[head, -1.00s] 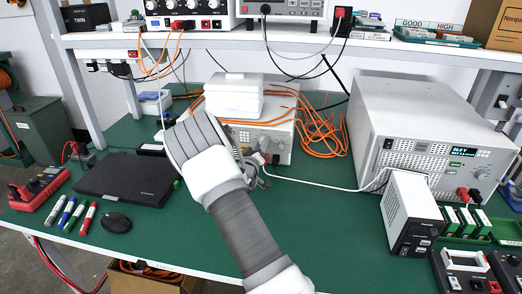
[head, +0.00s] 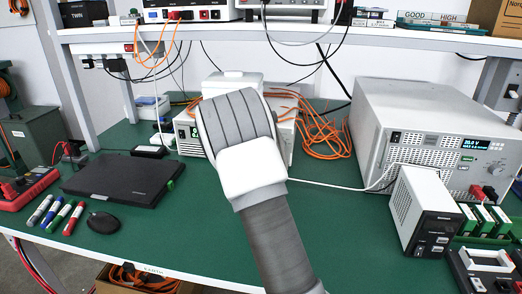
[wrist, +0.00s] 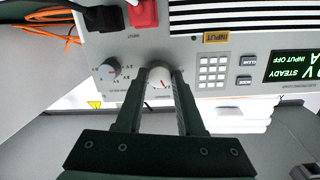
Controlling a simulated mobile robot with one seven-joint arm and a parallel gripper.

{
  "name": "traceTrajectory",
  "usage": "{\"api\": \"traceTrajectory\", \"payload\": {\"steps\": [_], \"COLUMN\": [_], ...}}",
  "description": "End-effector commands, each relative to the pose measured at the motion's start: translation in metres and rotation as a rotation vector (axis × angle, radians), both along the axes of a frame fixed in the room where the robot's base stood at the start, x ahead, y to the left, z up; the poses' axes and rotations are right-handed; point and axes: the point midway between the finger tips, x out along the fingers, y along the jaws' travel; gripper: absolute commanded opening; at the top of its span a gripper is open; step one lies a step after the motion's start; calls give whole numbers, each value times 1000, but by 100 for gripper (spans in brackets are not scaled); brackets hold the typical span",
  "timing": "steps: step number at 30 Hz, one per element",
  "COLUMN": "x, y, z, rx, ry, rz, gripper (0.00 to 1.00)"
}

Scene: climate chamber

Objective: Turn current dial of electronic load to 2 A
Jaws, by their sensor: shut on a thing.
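The electronic load (head: 187,141) stands mid-bench in the head view, mostly hidden behind my arm, with white boxes on top. In the wrist view its front panel (wrist: 222,42) appears rotated, with a keypad and a green-lit display (wrist: 292,65) reading STEADY and INPUT OFF. My gripper (wrist: 159,78) has one finger on each side of the pale current dial (wrist: 157,76) and is shut on it. The dial has a red pointer mark, and its scale is too small to read. A second, smaller grey knob (wrist: 106,70) sits beside the left finger. The gripper is hidden in the head view.
Red and black plugs (wrist: 143,13) sit in the load's input terminals near the dial. Orange cables (head: 318,135) lie right of the load. A large power supply (head: 415,115) stands further right. A laptop (head: 122,178) and mouse (head: 108,222) lie left. The front middle bench is clear.

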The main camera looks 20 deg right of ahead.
Motion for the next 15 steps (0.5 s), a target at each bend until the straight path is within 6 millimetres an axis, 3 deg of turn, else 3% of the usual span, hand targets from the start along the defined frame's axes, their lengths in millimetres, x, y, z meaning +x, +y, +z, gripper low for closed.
{"api": "traceTrajectory", "payload": {"steps": [15], "x": [-1], "y": [0], "z": [-1], "rx": [86], "ry": [-56], "rz": [0], "gripper": [0]}}
